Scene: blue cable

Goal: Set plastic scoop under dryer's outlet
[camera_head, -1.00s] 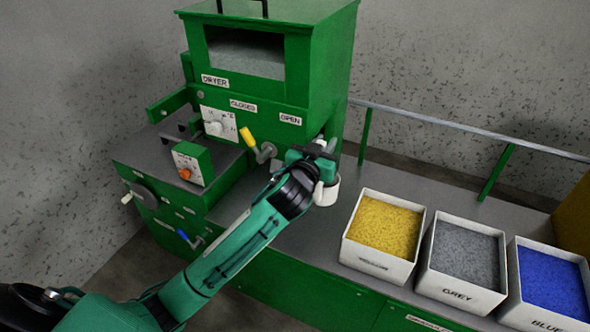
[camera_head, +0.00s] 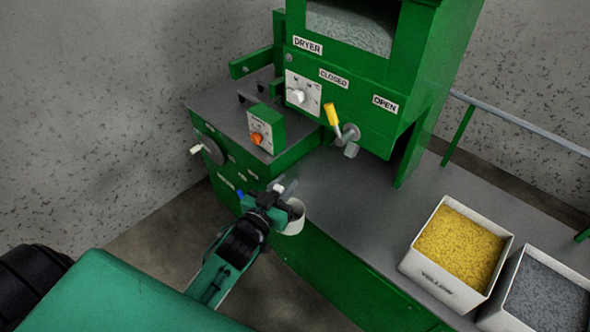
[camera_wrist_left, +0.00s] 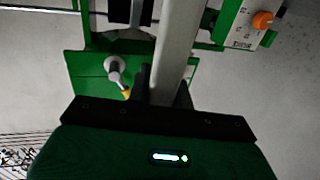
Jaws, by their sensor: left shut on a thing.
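The white plastic scoop (camera_head: 293,218) is a round cup held by its handle in my left gripper (camera_head: 275,199). In the left wrist view a pale bar, likely its handle (camera_wrist_left: 178,40), runs up from between the dark jaws (camera_wrist_left: 165,92). In the head view the cup is at the counter's front edge, below and left of the dryer's outlet (camera_head: 352,149), clearly apart from it. The green dryer (camera_head: 370,100) has a yellow lever (camera_head: 332,114) above the grey outlet; the lever leans left, toward the CLOSED label. My right gripper is not in view.
A yellow-granule bin (camera_head: 432,274) and a grey-granule bin (camera_head: 515,315) stand on the counter at right. A small control box (camera_head: 265,130) with an orange knob and a crank wheel (camera_head: 209,150) are left of the dryer. The grey counter (camera_head: 345,195) under the outlet is clear.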

